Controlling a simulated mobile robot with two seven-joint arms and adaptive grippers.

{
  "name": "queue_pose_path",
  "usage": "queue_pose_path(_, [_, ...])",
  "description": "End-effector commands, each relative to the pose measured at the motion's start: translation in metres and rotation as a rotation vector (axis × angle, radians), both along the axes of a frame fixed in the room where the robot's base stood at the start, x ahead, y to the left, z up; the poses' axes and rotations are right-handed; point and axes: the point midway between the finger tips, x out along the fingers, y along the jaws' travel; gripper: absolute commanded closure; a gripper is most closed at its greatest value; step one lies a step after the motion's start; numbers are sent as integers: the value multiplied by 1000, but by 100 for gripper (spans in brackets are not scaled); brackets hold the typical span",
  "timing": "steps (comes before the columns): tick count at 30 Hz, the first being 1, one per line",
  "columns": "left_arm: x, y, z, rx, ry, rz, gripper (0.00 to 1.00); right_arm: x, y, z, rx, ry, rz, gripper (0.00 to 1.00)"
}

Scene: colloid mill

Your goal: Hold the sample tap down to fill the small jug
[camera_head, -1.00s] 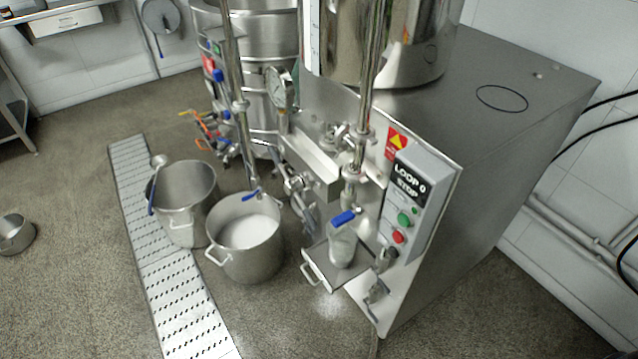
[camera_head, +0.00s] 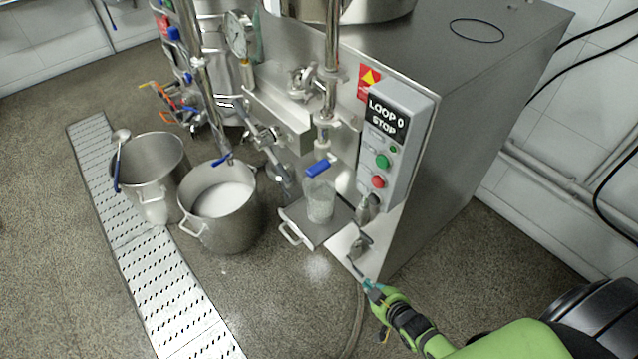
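The sample tap's blue handle (camera_head: 318,168) sits on the front of the mill, above a clear small jug (camera_head: 319,202). The jug stands upright on a small steel shelf (camera_head: 296,222); whitish content seems to show inside. My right gripper (camera_head: 371,286) reaches in from the lower right, below and to the right of the jug and apart from the tap. Its fingers are too small to tell open from shut. My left gripper is out of view.
A control box (camera_head: 393,140) with green and red buttons is right of the tap. A pot of white liquid (camera_head: 223,200) and another pot (camera_head: 150,165) stand left on the floor.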

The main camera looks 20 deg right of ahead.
Motion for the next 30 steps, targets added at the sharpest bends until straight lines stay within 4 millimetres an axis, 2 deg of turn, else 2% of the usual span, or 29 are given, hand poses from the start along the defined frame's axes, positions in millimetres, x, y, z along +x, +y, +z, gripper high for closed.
queue_pose_path(1, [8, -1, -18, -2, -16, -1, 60, 29, -1, 20, 18, -114, 12, 100])
queue_pose_path(3, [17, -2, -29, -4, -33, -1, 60, 61, 1, 61, 50, -261, 30, 100])
queue_pose_path(5, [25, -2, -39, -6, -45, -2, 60, 81, 5, 100, 80, -384, 52, 100])
queue_pose_path(6, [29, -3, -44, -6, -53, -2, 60, 92, 8, 125, 100, -464, 69, 100])
queue_pose_path(9, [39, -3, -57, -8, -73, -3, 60, 107, 19, 186, 153, -641, 116, 100])
queue_pose_path(12, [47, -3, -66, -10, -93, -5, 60, 109, 30, 237, 202, -781, 163, 100])
queue_pose_path(15, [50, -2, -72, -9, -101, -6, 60, 106, 39, 273, 237, -877, 200, 100])
queue_pose_path(18, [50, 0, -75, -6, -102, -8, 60, 102, 44, 295, 261, -933, 224, 100])
queue_pose_path(21, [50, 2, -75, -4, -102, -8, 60, 100, 47, 305, 272, -956, 233, 100])
queue_pose_path(30, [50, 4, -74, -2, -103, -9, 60, 100, 47, 307, 272, -958, 233, 100])
